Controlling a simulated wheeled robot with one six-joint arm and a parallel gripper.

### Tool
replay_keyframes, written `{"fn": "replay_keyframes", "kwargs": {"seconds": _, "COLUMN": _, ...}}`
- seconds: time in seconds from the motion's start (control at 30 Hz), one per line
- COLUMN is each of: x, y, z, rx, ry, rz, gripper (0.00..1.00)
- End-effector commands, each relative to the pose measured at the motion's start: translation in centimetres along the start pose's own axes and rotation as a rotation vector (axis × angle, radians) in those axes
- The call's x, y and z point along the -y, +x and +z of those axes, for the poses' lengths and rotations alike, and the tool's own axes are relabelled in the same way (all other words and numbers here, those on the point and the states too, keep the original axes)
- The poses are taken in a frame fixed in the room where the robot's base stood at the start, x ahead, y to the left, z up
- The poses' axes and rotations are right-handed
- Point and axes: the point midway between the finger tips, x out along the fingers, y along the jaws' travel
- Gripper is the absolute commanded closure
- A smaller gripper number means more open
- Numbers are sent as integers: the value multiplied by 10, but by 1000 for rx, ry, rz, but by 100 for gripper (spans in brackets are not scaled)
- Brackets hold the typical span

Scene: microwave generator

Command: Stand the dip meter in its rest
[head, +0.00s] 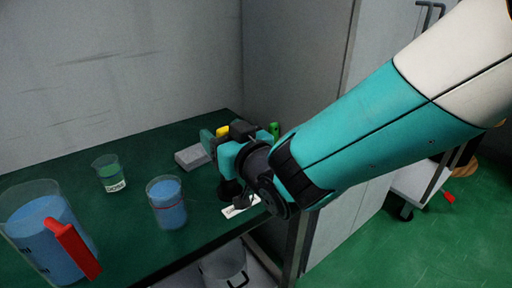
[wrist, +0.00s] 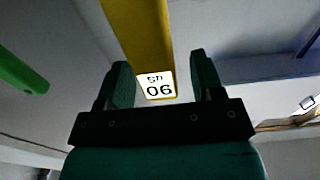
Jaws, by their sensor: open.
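The dip meter (wrist: 138,35) is a yellow bar with a white display reading 90, upside down in the wrist view. Its display end lies between the two fingers of my gripper (wrist: 160,82), with a gap showing on each side. In the head view a bit of the yellow meter (head: 222,131) shows beside my open gripper (head: 216,144), and my arm hides the rest of it. A grey block (head: 191,157) lies on the bench just left of my gripper. I cannot tell whether it is the rest.
A beaker of blue liquid (head: 167,205), a small beaker of green liquid (head: 110,178) and a large blue jug with a red handle (head: 75,250) stand on the green bench (head: 135,215). A white label (head: 240,206) lies near the front edge. A green object (head: 274,130) stands behind my wrist.

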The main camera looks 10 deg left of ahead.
Motion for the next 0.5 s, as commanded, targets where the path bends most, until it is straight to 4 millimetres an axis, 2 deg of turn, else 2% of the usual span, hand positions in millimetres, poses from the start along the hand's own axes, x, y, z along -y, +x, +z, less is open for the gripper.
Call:
{"fn": "replay_keyframes", "kwargs": {"seconds": 0.17, "x": 1, "y": -36, "z": 2, "rx": 1, "ry": 0, "rz": -2, "gripper": 39}}
{"fn": "replay_keyframes", "kwargs": {"seconds": 0.5, "x": 2, "y": -124, "z": 6, "rx": -4, "ry": -1, "rz": -5, "gripper": 39}}
